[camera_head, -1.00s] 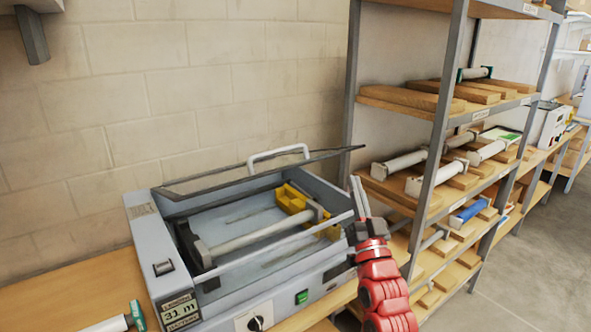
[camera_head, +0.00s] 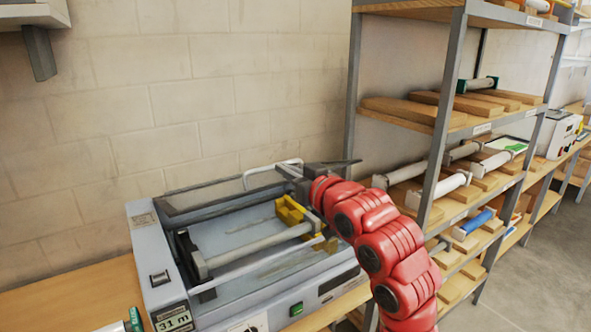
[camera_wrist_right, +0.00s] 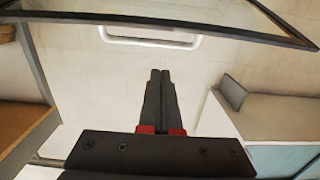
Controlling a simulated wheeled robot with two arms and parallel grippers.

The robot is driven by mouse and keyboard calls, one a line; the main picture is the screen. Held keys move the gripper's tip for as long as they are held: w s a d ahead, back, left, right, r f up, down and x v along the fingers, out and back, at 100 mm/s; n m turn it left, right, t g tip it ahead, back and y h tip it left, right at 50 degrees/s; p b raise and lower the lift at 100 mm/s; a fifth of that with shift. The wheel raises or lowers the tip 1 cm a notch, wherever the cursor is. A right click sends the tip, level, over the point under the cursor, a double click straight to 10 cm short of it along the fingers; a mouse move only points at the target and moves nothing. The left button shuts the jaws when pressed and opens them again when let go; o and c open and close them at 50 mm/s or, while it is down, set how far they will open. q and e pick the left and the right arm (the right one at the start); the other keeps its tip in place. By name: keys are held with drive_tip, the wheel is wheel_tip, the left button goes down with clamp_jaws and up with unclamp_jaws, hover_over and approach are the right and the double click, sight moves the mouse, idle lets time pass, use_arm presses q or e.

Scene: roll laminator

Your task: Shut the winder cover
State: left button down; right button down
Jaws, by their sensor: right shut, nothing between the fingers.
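The winder cover (camera_head: 215,194) is a clear panel in a dark frame with a white handle (camera_head: 262,170). It stands open, tilted up over the grey laminator (camera_head: 150,255). My right gripper (camera_head: 288,170) is shut and empty beside the handle at the cover's right part; contact cannot be told. In the right wrist view, its closed fingers (camera_wrist_right: 160,75) point toward the wall, with the cover's dark frame (camera_wrist_right: 200,37) and the white handle (camera_wrist_right: 150,37) above them. My left gripper is not in view.
A yellow part (camera_head: 290,212) and a pale roller (camera_head: 250,246) lie in the open bay. A shelf rack (camera_head: 440,140) with rollers and boards stands close on the right. A block wall (camera_head: 220,90) is behind. A white roll (camera_head: 112,327) lies at the front left.

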drive_tip(key=p+x, duration=0.2)
drive_tip(key=x, duration=0.3)
drive_tip(key=shift+r, duration=0.2)
drive_tip(key=f+p, duration=0.1)
drive_tip(key=f, duration=0.1)
drive_tip(key=shift+s+d+f, duration=0.25)
drive_tip(key=shift+d, duration=0.05)
drive_tip(key=shift+s+d+f+p, duration=0.15)
drive_tip(key=shift+s+f+p, duration=0.15)
drive_tip(key=shift+f+p, duration=0.3)
drive_tip(key=shift+f, duration=0.1)
wheel_tip(320, 180, down, 12)
drive_tip(key=s+d+t+y+b, duration=0.2)
drive_tip(key=b, duration=1.1)
drive_tip(key=shift+s+f+t+b, duration=0.15)
drive_tip(key=shift+s+t+b, duration=0.15)
